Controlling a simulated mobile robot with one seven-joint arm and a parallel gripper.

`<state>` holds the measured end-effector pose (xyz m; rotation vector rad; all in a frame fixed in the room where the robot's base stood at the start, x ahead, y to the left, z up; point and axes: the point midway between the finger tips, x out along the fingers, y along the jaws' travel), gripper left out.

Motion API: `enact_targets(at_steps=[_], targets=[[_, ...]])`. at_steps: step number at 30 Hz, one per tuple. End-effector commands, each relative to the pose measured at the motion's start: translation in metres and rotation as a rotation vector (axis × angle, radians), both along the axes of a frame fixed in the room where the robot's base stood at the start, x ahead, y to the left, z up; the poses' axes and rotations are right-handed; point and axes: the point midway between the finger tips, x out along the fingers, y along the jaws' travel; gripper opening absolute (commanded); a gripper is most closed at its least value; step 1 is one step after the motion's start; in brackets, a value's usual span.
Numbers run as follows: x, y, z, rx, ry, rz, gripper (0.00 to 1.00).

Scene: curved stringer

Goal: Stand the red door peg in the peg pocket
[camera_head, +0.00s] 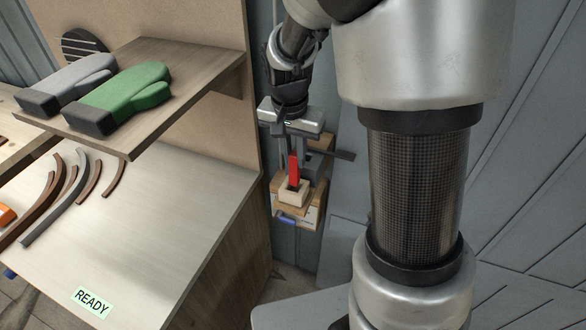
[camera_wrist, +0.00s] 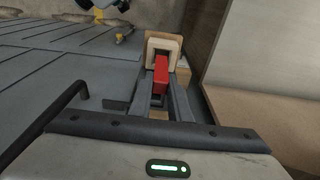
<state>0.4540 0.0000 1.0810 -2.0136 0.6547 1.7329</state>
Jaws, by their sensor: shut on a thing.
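The red door peg (camera_head: 293,168) is upright between the fingers of my gripper (camera_head: 288,160), right of the workbench. The peg also shows in the wrist view (camera_wrist: 160,75), held between the two grey fingers (camera_wrist: 161,92). Its lower end is at the pale square peg pocket (camera_head: 294,192), which sits on a wooden block. In the wrist view the pocket's pale rim (camera_wrist: 163,43) frames the peg's far end. I cannot tell how deep the peg sits in it.
A workbench (camera_head: 180,190) with curved strips and a READY label (camera_head: 92,302) stands at the left. A shelf above it (camera_head: 190,75) holds a grey mitten (camera_head: 65,84) and a green mitten (camera_head: 122,95). A grey panelled wall is right of the pocket.

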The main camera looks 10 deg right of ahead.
Motion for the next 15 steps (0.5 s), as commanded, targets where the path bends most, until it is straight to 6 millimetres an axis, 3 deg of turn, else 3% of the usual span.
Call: enact_targets(at_steps=[9,15], targets=[[0.0,0.0,-0.038,0.0,0.002,-0.001,0.0],[0.001,0.0,-0.04,0.001,-0.002,-0.001,0.0]])
